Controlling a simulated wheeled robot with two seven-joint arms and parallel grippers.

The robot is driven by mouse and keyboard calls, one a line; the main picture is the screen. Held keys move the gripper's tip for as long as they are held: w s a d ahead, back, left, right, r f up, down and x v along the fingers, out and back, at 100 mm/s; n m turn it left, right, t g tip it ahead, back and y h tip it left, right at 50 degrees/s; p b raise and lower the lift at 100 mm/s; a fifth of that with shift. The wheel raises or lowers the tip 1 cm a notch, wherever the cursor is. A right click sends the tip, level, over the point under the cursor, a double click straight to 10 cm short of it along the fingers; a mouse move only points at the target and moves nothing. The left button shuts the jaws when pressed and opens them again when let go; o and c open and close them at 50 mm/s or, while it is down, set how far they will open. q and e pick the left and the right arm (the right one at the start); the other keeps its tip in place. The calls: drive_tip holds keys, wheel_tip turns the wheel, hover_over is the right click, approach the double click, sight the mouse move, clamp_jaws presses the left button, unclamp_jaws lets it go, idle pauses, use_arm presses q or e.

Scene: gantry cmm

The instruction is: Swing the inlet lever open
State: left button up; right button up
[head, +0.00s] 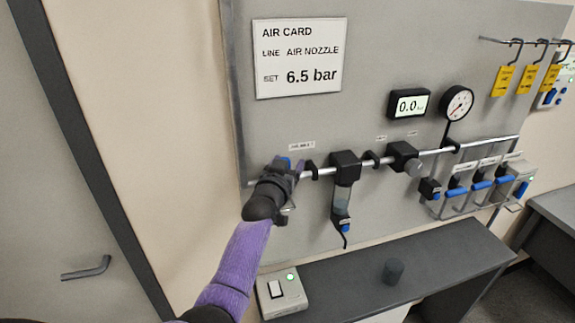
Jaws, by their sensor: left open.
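My left gripper (289,172) reaches up to the left end of the pipe (325,171) on the grey panel, below a small label. The gripper is open. A bit of blue, probably the inlet lever (284,161), shows just beyond its fingers. The gripper and wrist hide most of the lever and its valve. I cannot tell its angle or whether the fingers touch it. My right gripper is out of view.
Right along the pipe are a filter bowl (342,198), a regulator (403,157), a round gauge (457,103) and a display (408,104) reading 0.0. Several blue-handled valves (480,185) sit further right. A shelf (430,268) with a switch box (281,294) is below.

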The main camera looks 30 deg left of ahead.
use_arm(q)
drive_tip(key=shift+w, duration=0.1)
clamp_jaws()
idle(1.3)
